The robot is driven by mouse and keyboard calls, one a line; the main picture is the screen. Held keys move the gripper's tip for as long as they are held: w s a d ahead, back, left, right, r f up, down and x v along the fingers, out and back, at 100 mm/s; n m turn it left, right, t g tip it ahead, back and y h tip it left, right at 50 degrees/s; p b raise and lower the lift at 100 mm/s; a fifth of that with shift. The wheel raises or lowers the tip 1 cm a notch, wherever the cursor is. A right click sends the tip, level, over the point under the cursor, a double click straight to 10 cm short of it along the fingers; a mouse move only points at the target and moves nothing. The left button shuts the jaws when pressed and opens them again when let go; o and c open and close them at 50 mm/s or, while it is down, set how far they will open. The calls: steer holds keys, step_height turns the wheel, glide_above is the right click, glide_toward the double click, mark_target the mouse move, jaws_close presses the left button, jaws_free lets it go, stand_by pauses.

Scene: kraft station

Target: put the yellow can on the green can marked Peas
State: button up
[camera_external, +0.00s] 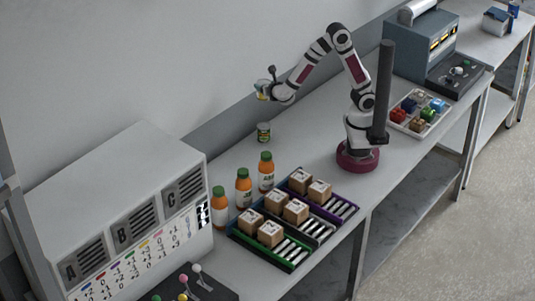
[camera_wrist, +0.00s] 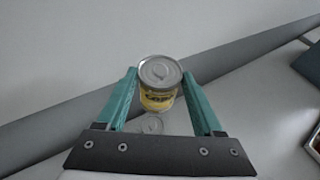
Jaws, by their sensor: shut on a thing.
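The yellow can (camera_wrist: 158,98) has a silver lid and is between the teal fingers of my gripper (camera_wrist: 159,75), which is shut on it. In the external view my gripper (camera_external: 263,89) is high above the table near the wall, and the yellow can shows only as a small spot. The green can (camera_external: 263,133) stands upright on the table below my gripper, with a clear gap between. In the wrist view a grey can lid (camera_wrist: 152,126) shows below and behind the yellow can, partly hidden. The word on the green can is too small to read.
Several orange bottles (camera_external: 243,187) stand nearer the camera than the green can. Beside them are racks (camera_external: 283,262) with small cardboard boxes. The table around the green can is clear; the wall is close behind.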

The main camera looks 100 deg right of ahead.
glide_above(266, 129)
step_height(266, 129, down, 12)
steer(key=shift+d+f, duration=0.15)
steer(key=shift+f, duration=0.1)
steer(key=shift+f, duration=0.1)
steer(key=o, duration=1.5)
